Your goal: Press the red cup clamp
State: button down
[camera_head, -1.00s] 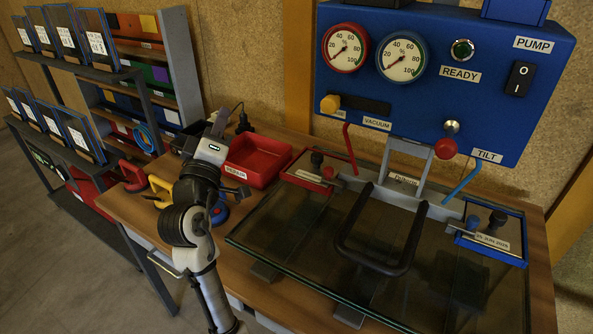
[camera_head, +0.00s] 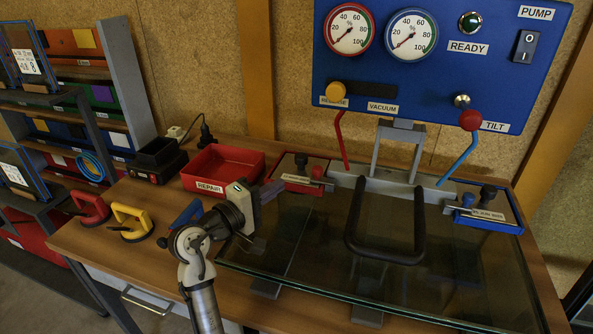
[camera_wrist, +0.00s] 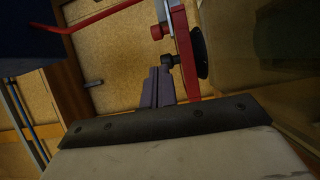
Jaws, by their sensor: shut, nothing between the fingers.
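The red cup clamp (camera_head: 296,184) sits at the left back of the glass frame, with a black knob and a red knob on top. In the wrist view the red clamp (camera_wrist: 186,50) shows side-on, with its knobs on its left and a black cup on its right. My gripper (camera_head: 274,191) is shut and empty, just left of the red clamp in the head view. In the wrist view its closed fingers (camera_wrist: 158,86) point toward the black knob, close to it; I cannot tell if they touch.
A blue cup clamp (camera_head: 490,213) is at the right of the glass (camera_head: 320,260). A red REPAIR tray (camera_head: 222,170) stands behind my gripper. A black handle (camera_head: 385,255) loops over the glass. The blue panel (camera_head: 400,75) with gauges and levers rises behind.

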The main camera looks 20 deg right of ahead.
aim_at(304, 180)
jog(key=shift+d, duration=0.1)
jog(key=p+x, duration=0.2)
jog(key=x, duration=0.8)
jog(key=shift+p, duration=0.3)
jog(key=shift+s+n+t+y, duration=0.1)
jog(key=shift+n+t+y, duration=0.2)
jog(key=shift+t, duration=0.1)
